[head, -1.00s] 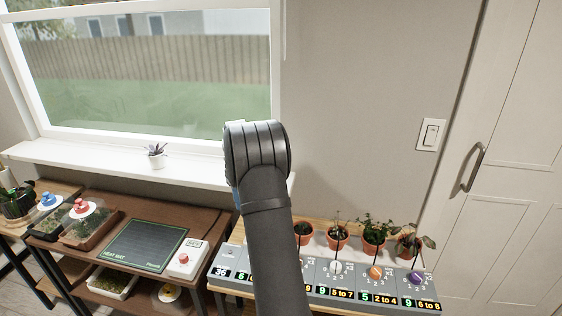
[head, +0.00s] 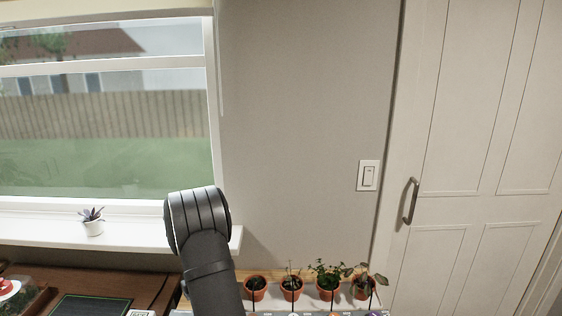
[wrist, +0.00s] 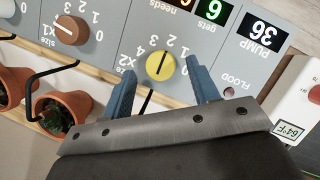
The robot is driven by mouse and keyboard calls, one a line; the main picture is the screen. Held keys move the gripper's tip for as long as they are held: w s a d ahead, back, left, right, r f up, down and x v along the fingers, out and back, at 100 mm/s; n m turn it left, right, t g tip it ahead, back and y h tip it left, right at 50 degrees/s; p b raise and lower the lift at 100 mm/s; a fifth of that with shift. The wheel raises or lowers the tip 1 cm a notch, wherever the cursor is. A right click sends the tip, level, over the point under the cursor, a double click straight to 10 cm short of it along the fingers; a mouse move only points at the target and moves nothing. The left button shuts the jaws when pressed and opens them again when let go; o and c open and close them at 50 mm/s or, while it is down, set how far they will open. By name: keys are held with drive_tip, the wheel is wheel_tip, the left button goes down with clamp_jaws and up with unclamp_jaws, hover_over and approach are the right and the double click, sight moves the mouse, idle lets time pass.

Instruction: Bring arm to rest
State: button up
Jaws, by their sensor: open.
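My gripper (wrist: 160,92) is open, its two blue fingers spread apart in the wrist view. Nothing is between the fingertips that I can see them hold; a yellow dial (wrist: 160,66) on the grey control panel (wrist: 118,65) shows beyond the gap. I cannot tell the exact distance to the panel. In the head view my dark arm rises from the bottom, with its rounded joint in front of the window sill. The gripper itself is hidden behind the arm there.
Several potted plants (head: 292,287) stand in a row behind the panel, below the wall switch (head: 368,176). Thin black tubes (wrist: 40,74) arch near the pots. A small succulent (head: 93,222) sits on the sill (head: 60,233). A heat mat (head: 90,306) lies at lower left.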

drive_tip(key=shift+x, duration=0.8)
drive_tip(key=v, duration=1.7)
drive_tip(key=x, duration=1.7)
drive_tip(key=m+y, duration=0.1)
drive_tip(key=m, duration=0.2)
drive_tip(key=shift+g, duration=0.3)
drive_tip(key=m+y, duration=0.1)
drive_tip(key=m, duration=0.3)
drive_tip(key=shift+d+y, duration=0.2)
drive_tip(key=shift+y, duration=0.2)
drive_tip(key=m+y, duration=0.1)
drive_tip(key=m, duration=0.3)
drive_tip(key=shift+d+m+y, duration=0.1)
drive_tip(key=shift+m+y, duration=0.3)
drive_tip(key=m+t+y, duration=0.1)
drive_tip(key=m, duration=0.3)
